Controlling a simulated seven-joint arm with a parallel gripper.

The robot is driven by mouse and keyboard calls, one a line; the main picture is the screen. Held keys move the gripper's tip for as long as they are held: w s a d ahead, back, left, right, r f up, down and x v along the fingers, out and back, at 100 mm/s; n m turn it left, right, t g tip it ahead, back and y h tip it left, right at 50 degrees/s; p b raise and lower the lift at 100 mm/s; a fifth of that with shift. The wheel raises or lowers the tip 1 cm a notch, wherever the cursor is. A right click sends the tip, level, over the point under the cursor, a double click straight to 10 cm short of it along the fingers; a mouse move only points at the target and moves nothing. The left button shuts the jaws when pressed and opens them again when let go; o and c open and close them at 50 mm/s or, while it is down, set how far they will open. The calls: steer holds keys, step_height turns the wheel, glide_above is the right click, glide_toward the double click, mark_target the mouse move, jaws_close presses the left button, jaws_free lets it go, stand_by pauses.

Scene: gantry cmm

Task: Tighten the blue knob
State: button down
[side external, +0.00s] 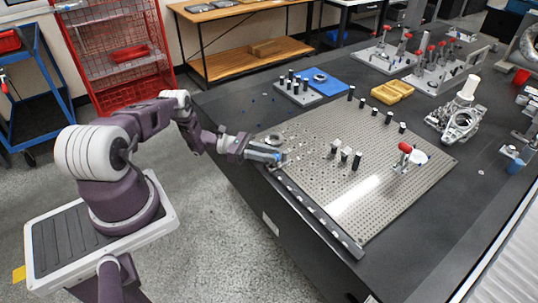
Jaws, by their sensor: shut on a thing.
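My gripper (279,157) is at the near left edge of the perforated metal plate (350,215), low over its corner. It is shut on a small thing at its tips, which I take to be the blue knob. Blue (264,154) shows at the end of my gripper, but at this size I cannot separate knob from fingers. The knob's shape and its seat are mostly hidden by the fingers. A round grey part (273,140) lies just behind the gripper.
Black posts and a light block (336,146) stand mid-plate. A red-handled clamp (404,155) stands at the plate's right. Behind are a yellow tray (392,91), a blue plate (320,82) and a metal casting (460,120). The plate's near right area is clear.

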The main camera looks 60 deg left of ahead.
steer(key=shift+w+a+r+m+g+h, duration=0.1)
steer(key=shift+w+m+g+h, duration=0.15)
steer(key=shift+m+g+h, duration=0.55)
steer(key=shift+g, duration=0.3)
steer(key=c, duration=1.2)
jaws_free()
steer(key=shift+s, duration=0.1)
